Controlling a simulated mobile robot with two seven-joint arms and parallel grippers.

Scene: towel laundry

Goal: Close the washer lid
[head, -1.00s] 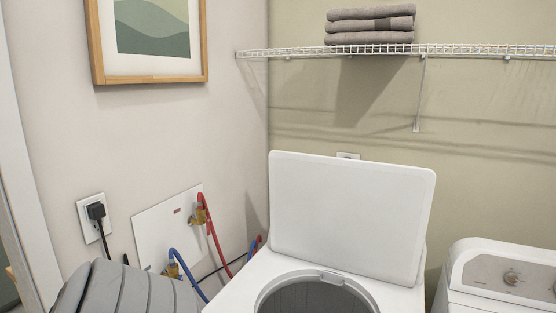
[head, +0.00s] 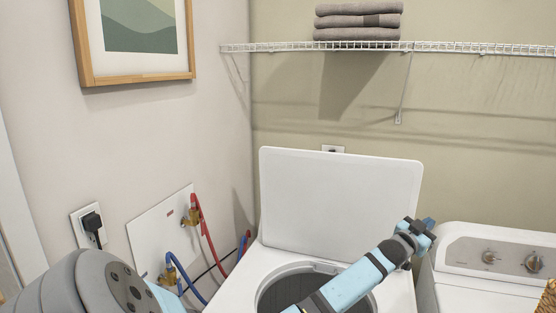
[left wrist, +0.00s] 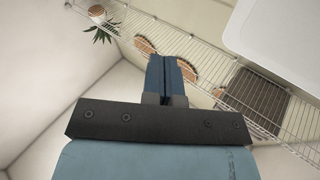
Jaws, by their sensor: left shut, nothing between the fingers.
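The white washer lid (head: 335,200) stands open, tilted up at the back of the white top-loading washer (head: 270,262). The round drum opening (head: 285,283) shows below it, partly covered by my left arm. My left gripper (head: 428,224) is shut and empty, close to the right edge of the lid in the head view; I cannot tell whether it touches. In the left wrist view its dark blue fingers (left wrist: 165,78) are together, and a white panel, likely the lid (left wrist: 280,40), fills the upper right corner. My right gripper is not in view.
A second white machine with knobs (head: 490,260) stands to the right. A wire shelf (head: 450,47) with folded grey towels (head: 357,22) runs above. Red and blue hoses (head: 205,235) and a plugged outlet (head: 88,226) are on the left wall. A wicker item (head: 548,298) shows at the lower right.

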